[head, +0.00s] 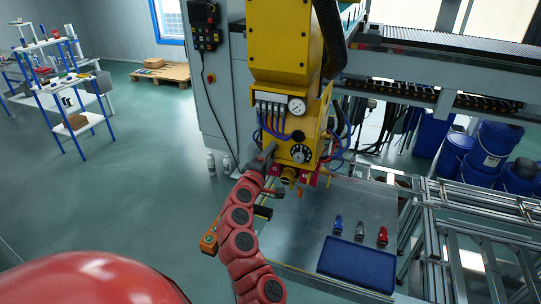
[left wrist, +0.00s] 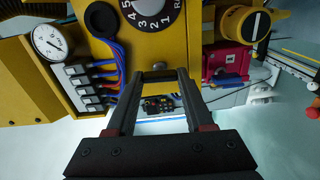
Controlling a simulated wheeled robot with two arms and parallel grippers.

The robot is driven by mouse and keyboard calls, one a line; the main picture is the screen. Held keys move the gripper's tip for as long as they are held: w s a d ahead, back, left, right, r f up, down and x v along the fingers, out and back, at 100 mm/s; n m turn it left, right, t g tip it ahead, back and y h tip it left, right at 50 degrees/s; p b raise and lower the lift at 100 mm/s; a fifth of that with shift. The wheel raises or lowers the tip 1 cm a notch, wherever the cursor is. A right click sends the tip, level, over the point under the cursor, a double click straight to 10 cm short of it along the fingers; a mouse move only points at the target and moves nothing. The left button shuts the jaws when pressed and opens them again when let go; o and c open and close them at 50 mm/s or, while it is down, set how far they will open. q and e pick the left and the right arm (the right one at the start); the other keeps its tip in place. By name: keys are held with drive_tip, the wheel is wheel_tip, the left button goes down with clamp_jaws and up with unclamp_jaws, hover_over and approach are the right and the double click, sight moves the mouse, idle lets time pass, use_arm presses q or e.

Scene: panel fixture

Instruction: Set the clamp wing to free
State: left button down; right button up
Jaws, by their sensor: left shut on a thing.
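The yellow machine head (head: 291,50) hangs in the middle of the head view, with a black numbered dial (head: 300,153) low on its front. My left gripper (head: 270,152) is at its lower left edge. In the left wrist view my left gripper (left wrist: 163,74) has its fingertips against the lower edge of the yellow panel (left wrist: 180,42). It is shut on a small dark piece, which appears to be the clamp wing (left wrist: 158,74); the fingers hide most of it, and its setting is not readable. My right gripper is not in view.
A yellow-and-black knob (left wrist: 249,23) and a magenta block (left wrist: 227,59) sit right of the fingers. A gauge (left wrist: 47,41) and blue hoses are to the left. Below the head, a metal table (head: 310,225) bears a blue tray (head: 356,263) and several small coloured parts.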

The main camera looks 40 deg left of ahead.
use_arm(q)
drive_tip(key=shift+f+n, duration=0.1)
drive_tip(key=shift+n, duration=0.4)
drive_tip(key=shift+c, duration=1.4)
unclamp_jaws()
drive_tip(key=shift+a+r, duration=0.1)
drive_tip(key=shift+r, duration=0.1)
